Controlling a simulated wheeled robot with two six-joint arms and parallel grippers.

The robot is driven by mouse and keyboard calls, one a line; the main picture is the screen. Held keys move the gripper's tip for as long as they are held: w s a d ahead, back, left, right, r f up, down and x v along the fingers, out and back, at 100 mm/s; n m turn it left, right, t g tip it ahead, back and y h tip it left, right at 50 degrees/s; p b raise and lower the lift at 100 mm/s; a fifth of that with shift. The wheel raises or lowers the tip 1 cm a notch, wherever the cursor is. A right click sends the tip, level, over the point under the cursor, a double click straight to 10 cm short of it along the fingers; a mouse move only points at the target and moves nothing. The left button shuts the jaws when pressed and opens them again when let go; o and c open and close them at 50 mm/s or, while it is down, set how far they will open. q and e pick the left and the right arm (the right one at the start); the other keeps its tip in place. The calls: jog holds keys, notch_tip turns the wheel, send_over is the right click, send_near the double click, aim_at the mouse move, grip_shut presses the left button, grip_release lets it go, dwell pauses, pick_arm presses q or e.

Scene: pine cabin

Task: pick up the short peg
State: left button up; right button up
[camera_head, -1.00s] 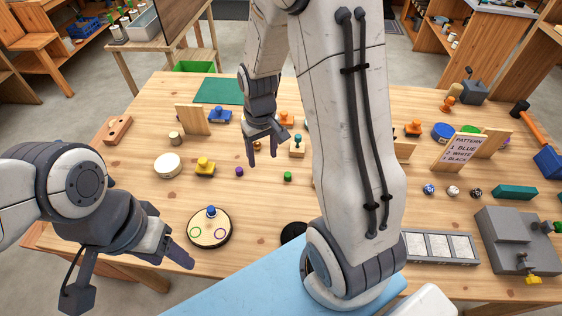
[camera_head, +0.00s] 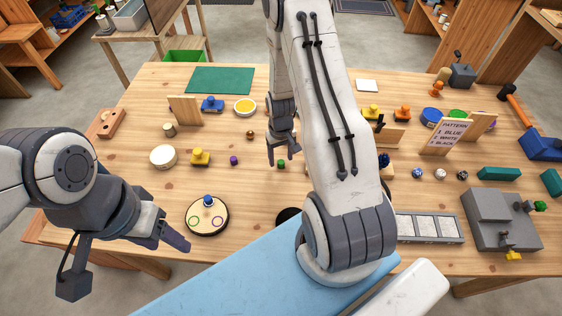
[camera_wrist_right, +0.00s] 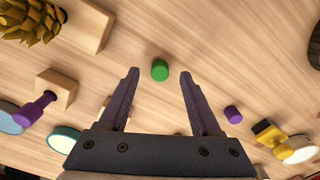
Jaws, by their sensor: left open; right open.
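A small green peg (camera_head: 281,164) stands on the table just below my right gripper (camera_head: 282,156). In the right wrist view the green peg (camera_wrist_right: 160,70) shows centred between the tips of the open, empty fingers (camera_wrist_right: 160,76); it is not gripped. A small purple peg (camera_head: 234,160) is on the table to the left; it also shows in the right wrist view (camera_wrist_right: 233,114). I cannot tell from looks alone which is called the short peg. My left gripper (camera_head: 128,263) is open and empty at the front left, away from the pegs.
A round wooden board (camera_head: 207,226) with a blue knob lies at the front left. A yellow-knobbed piece (camera_head: 200,157) and a white round tin (camera_head: 163,156) stand left of the pegs. A grey tray (camera_head: 430,228) is at the right. My right arm hides the table's middle.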

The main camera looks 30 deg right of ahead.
notch_tip(320, 180, down, 2)
grip_shut()
jog(key=shift+r, duration=0.2)
dwell(0.4)
jog(key=shift+r, duration=0.25)
jog(key=r, duration=0.1)
jog(key=r+b, duration=0.1)
jog(key=r, duration=0.1)
jog(key=shift+s+d+r, duration=0.15)
jog(key=shift+s+r, duration=0.05)
jog(key=shift+r, duration=0.1)
jog(key=s+d+r+b, duration=0.2)
jog(key=s+r, duration=0.4)
jog(key=s, duration=0.4)
jog(key=shift+s+d+r, duration=0.3)
jog(key=shift+s+d, duration=0.05)
jog(key=shift+d, duration=0.5)
